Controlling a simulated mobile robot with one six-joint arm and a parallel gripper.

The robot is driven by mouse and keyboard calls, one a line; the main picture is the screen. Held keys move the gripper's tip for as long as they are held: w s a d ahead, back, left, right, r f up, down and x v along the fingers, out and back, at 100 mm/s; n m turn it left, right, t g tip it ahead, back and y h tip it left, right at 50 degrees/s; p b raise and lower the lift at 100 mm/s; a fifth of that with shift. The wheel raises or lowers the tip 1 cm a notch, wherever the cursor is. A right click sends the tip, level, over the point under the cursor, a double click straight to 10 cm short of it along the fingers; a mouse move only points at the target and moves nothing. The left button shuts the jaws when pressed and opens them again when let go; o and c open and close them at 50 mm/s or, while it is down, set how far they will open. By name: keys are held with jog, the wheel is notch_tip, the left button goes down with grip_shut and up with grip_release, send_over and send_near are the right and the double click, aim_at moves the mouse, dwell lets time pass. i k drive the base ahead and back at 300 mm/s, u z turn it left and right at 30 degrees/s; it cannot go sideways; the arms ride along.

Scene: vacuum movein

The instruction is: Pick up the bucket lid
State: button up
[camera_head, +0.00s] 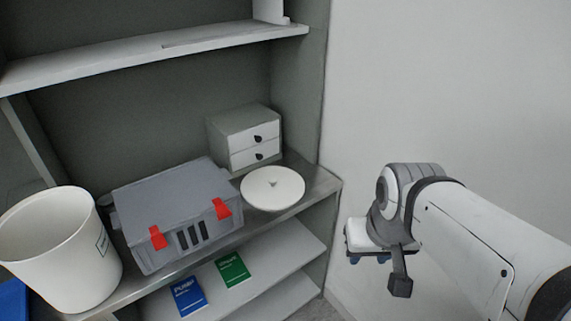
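The bucket lid (285,196) is a round white disc with a small grey mark near its middle. It lies flat on the shelf's middle board, near its front right end. The white bucket (65,258) stands open at the far left, apart from the lid. My gripper (368,257) is to the right of the lid, in front of the pale wall, and does not touch the lid. It points downward, and its fingers are small and partly hidden by my wrist, so I cannot tell whether they are open.
A grey toolbox (172,198) with red latches stands between bucket and lid. A small drawer unit (243,138) stands just behind the lid. Blue (188,296) and green (232,270) boxes lie on the lower board. An upper shelf board (150,53) overhangs; a wall (440,80) bounds the right.

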aim_at(269, 188)
jog(key=u, duration=0.15)
jog(key=i, duration=0.9)
jog(key=z, duration=0.05)
